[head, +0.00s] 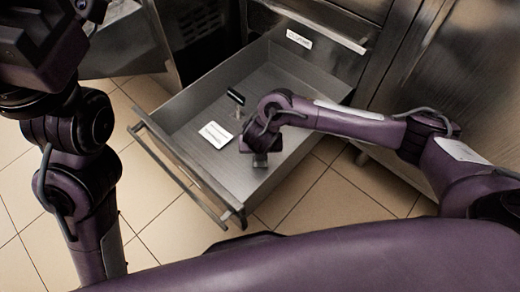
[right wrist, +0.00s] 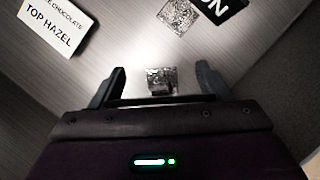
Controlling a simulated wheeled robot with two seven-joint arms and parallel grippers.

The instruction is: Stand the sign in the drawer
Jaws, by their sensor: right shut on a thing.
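The open drawer (head: 292,80) is a grey metal box. My right gripper (head: 260,158) points down inside it at the near right. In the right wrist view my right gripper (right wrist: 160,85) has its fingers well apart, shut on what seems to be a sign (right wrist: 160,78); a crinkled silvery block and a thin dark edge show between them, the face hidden. A white sign (head: 215,135) with black print, reading in part "TOP HAZEL" in the wrist view (right wrist: 52,25), is left of the gripper. My left gripper (head: 95,10) is partly seen at the top left; its jaws are unclear.
Steel cabinets (head: 410,60) stand behind and right. The tiled floor (head: 160,215) in front is clear.

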